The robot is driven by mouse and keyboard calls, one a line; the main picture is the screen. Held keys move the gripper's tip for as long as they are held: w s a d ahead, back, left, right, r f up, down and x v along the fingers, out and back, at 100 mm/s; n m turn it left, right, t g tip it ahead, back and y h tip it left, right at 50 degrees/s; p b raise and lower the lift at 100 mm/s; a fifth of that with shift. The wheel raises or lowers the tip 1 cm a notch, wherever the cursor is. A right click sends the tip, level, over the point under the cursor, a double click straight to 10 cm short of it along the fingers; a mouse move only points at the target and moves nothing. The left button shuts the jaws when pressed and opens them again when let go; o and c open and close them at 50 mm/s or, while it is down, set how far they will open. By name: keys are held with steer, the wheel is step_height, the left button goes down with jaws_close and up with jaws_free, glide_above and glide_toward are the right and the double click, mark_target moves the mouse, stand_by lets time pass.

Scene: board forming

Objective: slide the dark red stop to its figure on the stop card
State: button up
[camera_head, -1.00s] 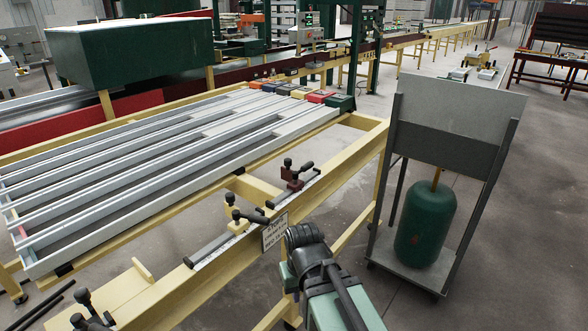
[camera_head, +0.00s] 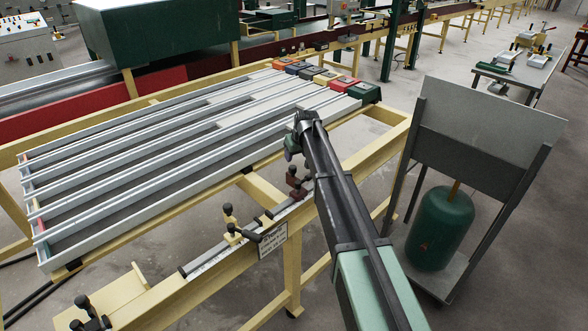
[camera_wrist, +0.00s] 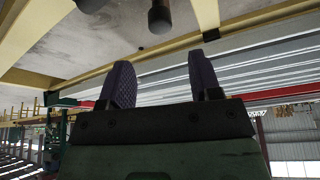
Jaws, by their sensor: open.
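The dark red stop (camera_head: 297,183) sits on the scale strip along the near yellow beam, partly behind my arm in the head view. A cream stop (camera_head: 233,235) with black knobs and handle stands to its left on the same beam. The white stop card (camera_head: 272,241) hangs on the beam's front face between them; its figures are too small to read. My gripper (camera_wrist: 163,80) is open and empty, its two dark fingers apart in the wrist view. In the head view my arm's end is above and beside the red stop, not clearly touching it. Black knobs (camera_wrist: 160,17) show beyond the fingers.
A slatted metal forming bed (camera_head: 150,170) with coloured end blocks (camera_head: 343,84) lies behind the beam. A black clamp (camera_head: 90,312) is at the near left. A cart with a green cylinder (camera_head: 440,228) stands to the right.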

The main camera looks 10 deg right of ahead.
mark_target(293, 166)
steer(key=b+x, duration=0.7)
steer(key=x, duration=0.2)
steer(key=shift+s+f, duration=0.1)
steer(key=shift+s, duration=0.05)
